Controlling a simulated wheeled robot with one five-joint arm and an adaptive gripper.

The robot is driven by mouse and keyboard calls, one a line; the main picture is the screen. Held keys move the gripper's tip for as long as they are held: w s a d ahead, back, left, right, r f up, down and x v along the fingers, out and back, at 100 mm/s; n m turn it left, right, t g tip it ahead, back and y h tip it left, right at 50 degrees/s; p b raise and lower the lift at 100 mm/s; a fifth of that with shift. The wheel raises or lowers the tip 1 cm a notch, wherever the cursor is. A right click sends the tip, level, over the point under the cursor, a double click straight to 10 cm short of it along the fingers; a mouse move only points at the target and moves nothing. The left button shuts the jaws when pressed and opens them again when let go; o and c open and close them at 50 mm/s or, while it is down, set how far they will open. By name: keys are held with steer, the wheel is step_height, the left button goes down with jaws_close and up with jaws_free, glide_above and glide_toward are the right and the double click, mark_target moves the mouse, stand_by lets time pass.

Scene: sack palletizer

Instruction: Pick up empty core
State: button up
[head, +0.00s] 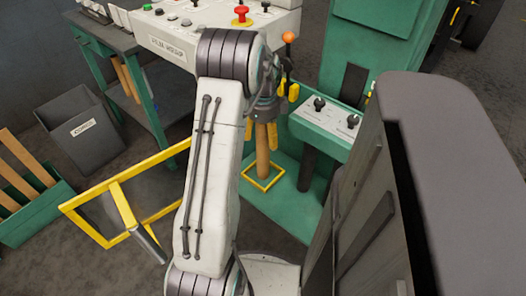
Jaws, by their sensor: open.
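A brown core (262,155) stands upright over a yellow square outline on the green machine base, just right of my arm. My gripper (266,117) is at the top of this core, pointing down. Its yellow fingertips show on either side of the core's upper end and look open. The arm link and the gripper body hide the core's top, and I cannot tell whether the fingers touch it. A dark grey bin (82,112) with a white label, perhaps reading "CORES", stands on the floor at the left.
A control panel (215,30) with a red button is behind my arm. A green cabinet (372,40) and a green-edged control box (322,125) stand right of the core. A yellow frame (92,232) is at lower left, near a green crate (40,215) holding brown lengths.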

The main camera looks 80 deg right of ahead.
steer(key=shift+f, duration=0.1)
steer(key=shift+c, duration=0.2)
steer(key=c, duration=1.3)
steer(key=shift+c, duration=0.2)
